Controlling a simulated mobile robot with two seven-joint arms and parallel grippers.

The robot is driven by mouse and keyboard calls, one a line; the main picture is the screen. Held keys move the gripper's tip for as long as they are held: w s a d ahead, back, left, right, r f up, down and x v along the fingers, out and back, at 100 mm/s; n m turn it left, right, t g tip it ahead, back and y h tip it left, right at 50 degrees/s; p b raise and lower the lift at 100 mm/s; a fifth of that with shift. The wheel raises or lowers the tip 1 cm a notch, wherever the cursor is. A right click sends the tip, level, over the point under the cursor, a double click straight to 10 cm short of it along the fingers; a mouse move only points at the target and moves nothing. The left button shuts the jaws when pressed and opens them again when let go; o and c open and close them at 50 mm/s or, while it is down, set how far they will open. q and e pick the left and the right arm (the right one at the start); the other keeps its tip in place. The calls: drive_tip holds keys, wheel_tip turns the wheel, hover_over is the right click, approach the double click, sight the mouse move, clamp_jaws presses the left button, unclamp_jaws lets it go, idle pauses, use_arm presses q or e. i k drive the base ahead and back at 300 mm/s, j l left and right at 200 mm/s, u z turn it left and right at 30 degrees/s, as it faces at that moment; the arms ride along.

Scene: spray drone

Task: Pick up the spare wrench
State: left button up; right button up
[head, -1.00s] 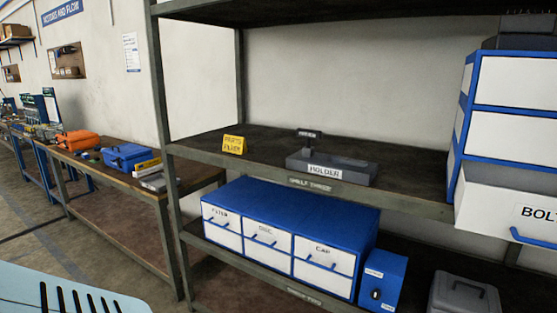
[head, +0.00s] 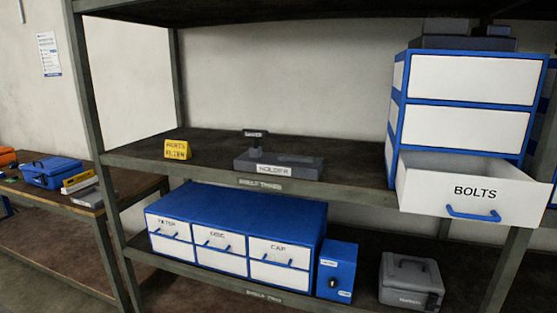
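I cannot make out a spare wrench anywhere in this view. A grey block labelled HOLDER (head: 280,164) sits on the middle shelf. A small dark sign (head: 254,133) stands at its back left, its text too small to read. An open white drawer labelled BOLTS (head: 474,192) sticks out of the blue and white cabinet (head: 470,79) at the right; I cannot see its whole inside. Neither of my grippers is in view.
The rack's middle shelf (head: 340,175) also holds a yellow sign (head: 177,149). Below stand a blue drawer unit (head: 240,215), a small blue box (head: 337,271) and a grey case (head: 411,282). A workbench at left carries a blue toolbox (head: 51,171).

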sight(281, 157)
drive_tip(key=i+j+z, duration=0.2)
drive_tip(key=z, duration=0.15)
drive_tip(key=i+j+z, duration=0.6)
drive_tip(key=z, duration=0.15)
